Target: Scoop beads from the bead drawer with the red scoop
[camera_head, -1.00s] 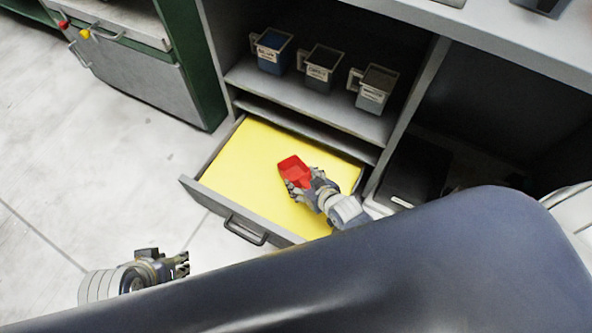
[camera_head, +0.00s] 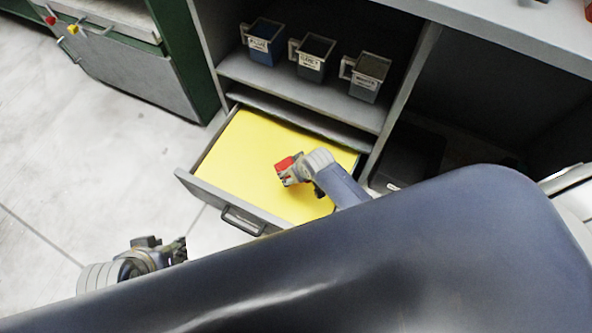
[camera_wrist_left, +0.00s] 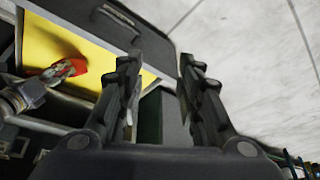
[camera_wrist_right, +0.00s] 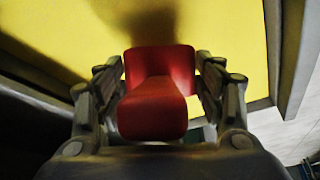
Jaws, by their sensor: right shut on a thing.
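The bead drawer (camera_head: 181,178) is pulled out below the shelf and is filled with a flat yellow bead surface (camera_head: 240,150). My right gripper (camera_head: 284,177) is over the right part of the drawer, shut on the red scoop (camera_head: 287,163). In the right wrist view the scoop (camera_wrist_right: 156,95) sits between the two fingers, its far end toward the yellow beads; I cannot tell whether it touches them. The inside of the scoop is not clearly visible. My left gripper (camera_head: 184,250) is open and empty in front of the drawer; its spread fingers show in the left wrist view (camera_wrist_left: 160,75).
Three labelled jugs, a blue one (camera_head: 266,42), a middle one (camera_head: 314,56) and a right one (camera_head: 367,76), stand on the shelf (camera_head: 300,88) above the drawer. A grey and green cabinet (camera_head: 135,70) is at the left. The floor between is clear.

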